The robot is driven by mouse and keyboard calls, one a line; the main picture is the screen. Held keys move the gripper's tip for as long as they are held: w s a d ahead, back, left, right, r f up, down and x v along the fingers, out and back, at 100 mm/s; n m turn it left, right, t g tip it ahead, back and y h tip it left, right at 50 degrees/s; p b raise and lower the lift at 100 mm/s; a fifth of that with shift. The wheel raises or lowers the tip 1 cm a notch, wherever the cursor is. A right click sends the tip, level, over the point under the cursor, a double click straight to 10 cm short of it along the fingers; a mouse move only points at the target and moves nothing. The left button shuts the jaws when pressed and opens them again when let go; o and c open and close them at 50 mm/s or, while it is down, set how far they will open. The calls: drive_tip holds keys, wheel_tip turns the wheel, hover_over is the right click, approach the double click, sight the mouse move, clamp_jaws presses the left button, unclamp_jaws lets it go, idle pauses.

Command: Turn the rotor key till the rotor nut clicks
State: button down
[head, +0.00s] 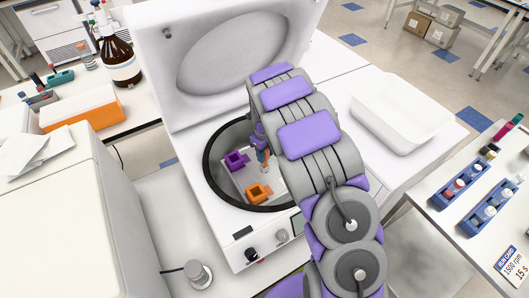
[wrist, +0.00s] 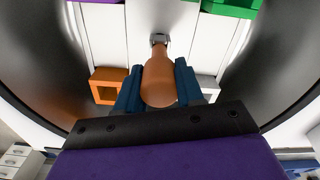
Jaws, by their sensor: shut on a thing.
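The rotor key shows in the wrist view as an orange-brown handle (wrist: 158,80) with a metal end on the rotor nut (wrist: 158,39). My gripper (wrist: 158,84) is shut on the handle, with one blue finger on each side. In the head view my gripper (head: 262,157) is down inside the open centrifuge bowl, largely hidden by my arm. The pale rotor (head: 240,181) carries a purple bucket (head: 236,161) and an orange bucket (head: 258,193). A green bucket (wrist: 232,8) shows at the top of the wrist view. I cannot tell how far the nut is turned.
The centrifuge lid (head: 235,50) stands open behind the bowl, and the dark bowl rim (head: 212,180) surrounds my gripper closely. A white tray (head: 400,112) is to the right. Blue tube racks (head: 492,208) and a "RUN CARD" (head: 513,264) reading 1500 rpm, 15 s are at far right.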

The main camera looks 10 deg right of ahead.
drive_tip(key=shift+r, duration=0.1)
drive_tip(key=shift+m+p, duration=0.55)
drive_tip(key=shift+m, duration=0.65)
drive_tip(key=shift+m+p, duration=0.45)
drive_tip(key=shift+m, duration=0.65)
drive_tip(key=c, duration=0.6)
unclamp_jaws()
drive_tip(key=shift+d, duration=0.1)
